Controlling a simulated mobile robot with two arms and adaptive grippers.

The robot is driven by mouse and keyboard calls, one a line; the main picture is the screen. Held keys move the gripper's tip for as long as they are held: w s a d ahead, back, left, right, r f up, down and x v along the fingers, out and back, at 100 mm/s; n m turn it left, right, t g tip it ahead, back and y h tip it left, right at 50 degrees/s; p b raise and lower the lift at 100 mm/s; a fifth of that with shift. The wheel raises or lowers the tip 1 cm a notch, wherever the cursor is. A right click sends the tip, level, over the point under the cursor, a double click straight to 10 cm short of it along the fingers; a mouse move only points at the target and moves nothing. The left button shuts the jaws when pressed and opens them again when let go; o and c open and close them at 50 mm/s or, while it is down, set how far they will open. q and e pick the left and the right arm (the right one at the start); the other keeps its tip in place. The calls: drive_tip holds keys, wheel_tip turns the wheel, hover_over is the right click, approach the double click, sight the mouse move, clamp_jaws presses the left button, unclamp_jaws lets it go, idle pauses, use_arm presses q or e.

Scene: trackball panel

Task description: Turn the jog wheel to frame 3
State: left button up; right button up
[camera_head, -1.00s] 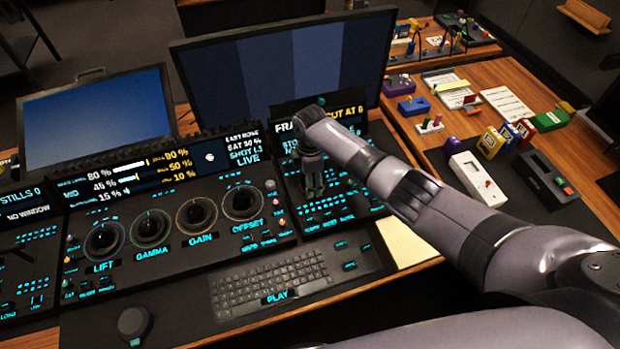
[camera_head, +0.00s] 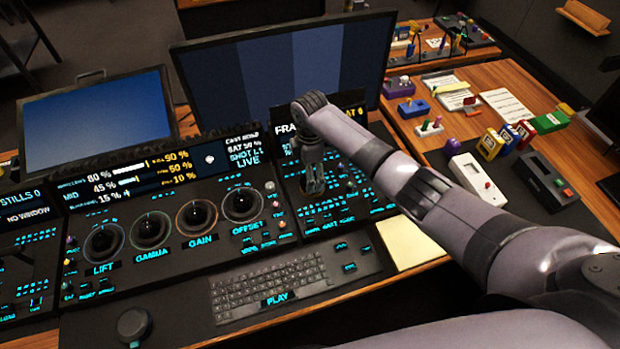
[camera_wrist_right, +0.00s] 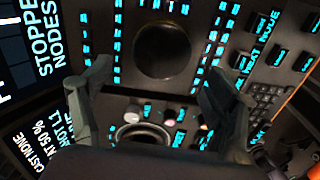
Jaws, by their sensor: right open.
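The jog wheel looks to be the dark round disc (camera_wrist_right: 160,52) in the right wrist view, set in the right panel between columns of lit cyan labels. In the head view my right arm and gripper cover that part of the panel. My right gripper (camera_head: 315,187) points down over the right panel; in the wrist view the gripper (camera_wrist_right: 155,75) is open and empty, one finger on each side below the disc. I cannot tell its height above the panel. The display (camera_head: 283,130) behind it shows "FRA", the rest blocked by my arm. My left gripper is not in view.
Several trackballs, including the offset one (camera_head: 242,204), sit on the panel to the left. A keyboard (camera_head: 268,285) and a yellow note pad (camera_head: 410,243) lie in front. A large monitor (camera_head: 280,75) stands behind. The right-hand desk holds a white device (camera_head: 477,178) and small boxes.

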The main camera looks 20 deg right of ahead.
wheel_tip(320, 180, up, 7)
drive_tip(key=shift+r, duration=0.2)
drive_tip(key=shift+f, duration=0.1)
idle(0.5)
